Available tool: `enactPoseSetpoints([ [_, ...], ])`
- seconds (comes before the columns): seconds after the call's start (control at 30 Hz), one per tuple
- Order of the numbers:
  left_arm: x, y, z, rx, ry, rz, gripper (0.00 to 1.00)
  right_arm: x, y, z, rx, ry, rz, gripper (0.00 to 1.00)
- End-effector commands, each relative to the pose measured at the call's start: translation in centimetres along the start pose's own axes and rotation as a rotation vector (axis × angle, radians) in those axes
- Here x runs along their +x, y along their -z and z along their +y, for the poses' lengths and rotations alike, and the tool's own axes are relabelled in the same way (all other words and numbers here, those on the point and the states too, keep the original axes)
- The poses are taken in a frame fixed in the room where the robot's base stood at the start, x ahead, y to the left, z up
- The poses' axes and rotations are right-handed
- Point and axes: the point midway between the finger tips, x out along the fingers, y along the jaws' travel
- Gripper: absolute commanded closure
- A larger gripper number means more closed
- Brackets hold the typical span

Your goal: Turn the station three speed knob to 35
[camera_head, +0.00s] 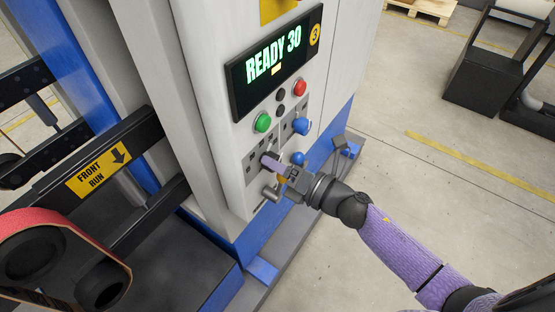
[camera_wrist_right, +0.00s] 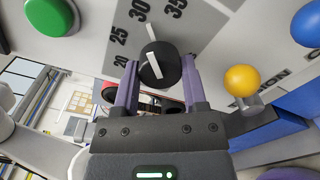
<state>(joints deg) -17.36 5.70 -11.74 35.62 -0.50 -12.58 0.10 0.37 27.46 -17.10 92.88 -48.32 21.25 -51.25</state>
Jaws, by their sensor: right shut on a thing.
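The station three panel has a dark display (camera_head: 276,60) reading "READY 30" beside a yellow round 3 badge (camera_head: 315,35). The black speed knob (camera_wrist_right: 160,66) sits below the green button (camera_head: 263,122). In the right wrist view, a scale with 20, 25, 30 and 35 fans around the knob, and its white mark lies on the side of the 30. My right gripper (camera_head: 272,163) is at the panel, and its two purple fingers are shut on the knob's sides (camera_wrist_right: 160,80). In the head view the fingers largely hide the knob. My left gripper is not in view.
A red button (camera_head: 300,88), blue knobs (camera_head: 301,126) and a yellow ball-ended lever (camera_wrist_right: 242,80) are close to the knob. Black rails with a "FRONT RUN" sign (camera_head: 98,171) and a red belt (camera_head: 45,222) stand at left.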

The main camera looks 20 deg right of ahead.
Motion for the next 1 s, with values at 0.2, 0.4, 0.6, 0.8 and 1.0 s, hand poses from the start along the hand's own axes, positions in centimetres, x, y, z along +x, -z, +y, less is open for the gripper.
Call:
enactPoseSetpoints([
  [0.2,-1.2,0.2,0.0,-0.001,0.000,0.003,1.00,0.0,-0.2,0.2,0.197,0.002,0.004,1.00],
  [0.4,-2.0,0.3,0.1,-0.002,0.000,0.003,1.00,0.0,-0.2,0.2,0.355,0.002,0.008,1.00],
  [0.6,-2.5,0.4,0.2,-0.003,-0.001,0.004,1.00,0.0,-0.2,0.2,0.474,0.002,0.010,1.00],
  [0.8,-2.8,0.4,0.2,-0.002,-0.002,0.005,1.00,0.0,-0.1,0.1,0.549,0.003,0.012,1.00],
  [1.0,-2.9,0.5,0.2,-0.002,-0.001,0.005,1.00,0.0,-0.1,0.1,0.581,0.004,0.013,1.00],
])
